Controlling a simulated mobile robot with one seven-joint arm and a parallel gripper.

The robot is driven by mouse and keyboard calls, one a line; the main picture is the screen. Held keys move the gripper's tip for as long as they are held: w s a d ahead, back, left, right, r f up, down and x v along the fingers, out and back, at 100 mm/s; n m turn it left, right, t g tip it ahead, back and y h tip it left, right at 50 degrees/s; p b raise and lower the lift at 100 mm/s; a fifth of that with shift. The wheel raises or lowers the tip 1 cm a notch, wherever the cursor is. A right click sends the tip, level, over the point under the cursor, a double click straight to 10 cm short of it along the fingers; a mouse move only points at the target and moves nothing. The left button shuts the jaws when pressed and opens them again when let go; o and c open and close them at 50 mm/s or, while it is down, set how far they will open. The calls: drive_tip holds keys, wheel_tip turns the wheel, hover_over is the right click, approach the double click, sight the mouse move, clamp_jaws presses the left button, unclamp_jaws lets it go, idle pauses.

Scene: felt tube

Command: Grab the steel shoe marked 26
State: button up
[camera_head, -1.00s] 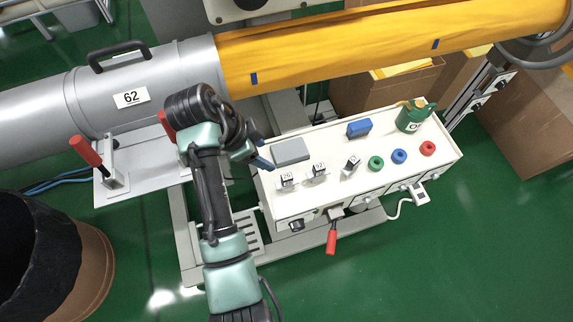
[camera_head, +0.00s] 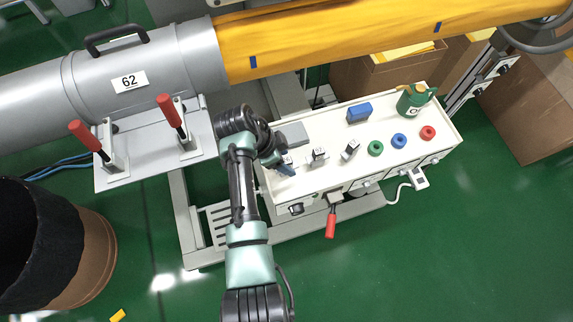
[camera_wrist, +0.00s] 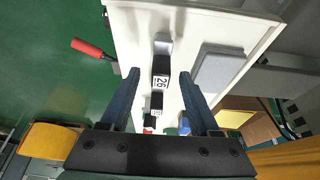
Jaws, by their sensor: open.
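The steel shoe marked 26 (camera_wrist: 161,80) is a small metal block with a white label. It stands on the white bench top in the wrist view, between the two open fingers of my gripper (camera_wrist: 160,76), with space on both sides. In the head view my gripper (camera_head: 284,165) is at the bench's left end and hides most of that shoe. A second labelled shoe (camera_wrist: 156,103) shows behind it in the wrist view, its marking too small to read. Two more shoes, a middle one (camera_head: 318,156) and a right one (camera_head: 351,150), stand along the bench in the head view.
The white bench (camera_head: 440,150) also carries a grey pad (camera_head: 293,133), a blue block (camera_head: 359,112), green, blue and red rings, and a green bottle (camera_head: 412,102). A red-handled lever (camera_head: 331,222) sticks out in front. Red-handled clamps (camera_head: 170,112) stand left.

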drive_tip(key=shift+d+f, duration=0.2)
drive_tip(key=shift+f, duration=0.4)
clamp_jaws()
drive_tip(key=shift+w, duration=0.1)
